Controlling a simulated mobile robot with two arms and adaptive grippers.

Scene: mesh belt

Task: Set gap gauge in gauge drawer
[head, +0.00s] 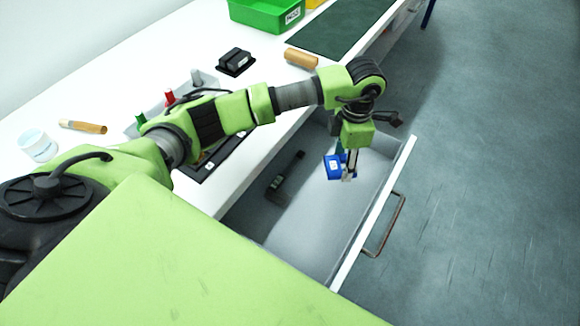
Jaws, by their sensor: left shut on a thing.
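The gauge drawer (318,222) is pulled open from the white bench, with its metal handle on the right side. My left gripper (347,172) points down over the drawer near its far end. It is shut on a small blue thing, which I take to be the gap gauge (333,168). I cannot tell whether the gauge touches the drawer floor or hangs above it. My fingers hide part of the gauge. A small dark item (277,183) lies in the drawer on the bench side. My right gripper is not in view.
On the white bench (120,95) are a green bin (266,14), a black block (236,62), a tan cylinder (301,58), a white tub (38,146) and a wooden-handled tool (83,126). The drawer's near and middle floor is mostly clear.

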